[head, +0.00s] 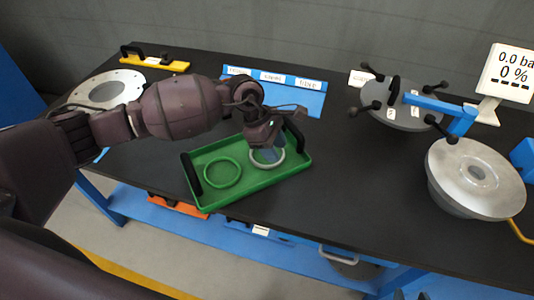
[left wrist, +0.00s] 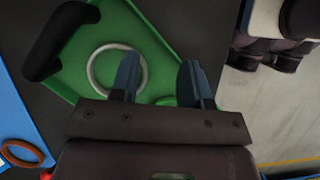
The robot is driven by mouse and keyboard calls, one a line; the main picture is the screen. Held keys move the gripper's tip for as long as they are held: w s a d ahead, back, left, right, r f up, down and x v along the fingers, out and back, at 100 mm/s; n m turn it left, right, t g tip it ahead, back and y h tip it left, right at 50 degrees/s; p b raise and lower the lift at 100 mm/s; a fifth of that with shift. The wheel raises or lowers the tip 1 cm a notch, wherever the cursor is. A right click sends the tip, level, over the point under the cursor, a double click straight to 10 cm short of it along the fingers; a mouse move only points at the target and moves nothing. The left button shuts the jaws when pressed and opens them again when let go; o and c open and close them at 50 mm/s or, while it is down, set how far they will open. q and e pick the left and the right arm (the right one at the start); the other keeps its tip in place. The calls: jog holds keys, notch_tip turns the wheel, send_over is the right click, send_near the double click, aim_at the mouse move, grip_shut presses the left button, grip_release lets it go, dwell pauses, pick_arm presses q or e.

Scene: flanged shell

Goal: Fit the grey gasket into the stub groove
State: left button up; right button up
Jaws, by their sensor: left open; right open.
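The grey gasket (head: 268,166) is a pale ring lying in the right half of the green tray (head: 290,174). My left gripper (head: 267,152) points down over it, open. In the left wrist view the gripper (left wrist: 157,62) is open with nothing between its fingers. One finger overlaps the right side of the gasket (left wrist: 90,72); contact cannot be told. A round silver flanged body (head: 465,163) with a raised centre stands at the right; I cannot make out a stub groove on it. My right gripper is not in view.
A green ring (head: 222,187) lies in the tray's left half. The tray has black end handles (head: 191,174). A dark grey lid with knobs (head: 405,118) hangs on a blue arm (head: 440,104). A pale flange plate (head: 128,82) sits far left. The bench between tray and silver body is clear.

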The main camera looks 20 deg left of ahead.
pick_arm(q)
jog(key=w+a+m+y, duration=0.1)
jog(key=w+a+y, duration=0.25)
jog(key=a, duration=0.25)
send_over(259, 164)
jog(key=f, duration=0.3)
jog(key=w+a+f, duration=0.1)
jog(key=f, duration=0.1)
jog(key=shift+s+d+f, duration=0.1)
jog(key=shift+s+f, duration=0.05)
jog(key=shift+f, duration=0.7)
jog(key=shift+s+d+f, duration=0.15)
jog(key=shift+f, duration=0.65)
jog(key=shift+s+d+f, duration=0.1)
jog(key=shift+s+f, duration=0.05)
jog(key=shift+f, duration=0.7)
grip_shut()
jog(key=shift+r, duration=0.1)
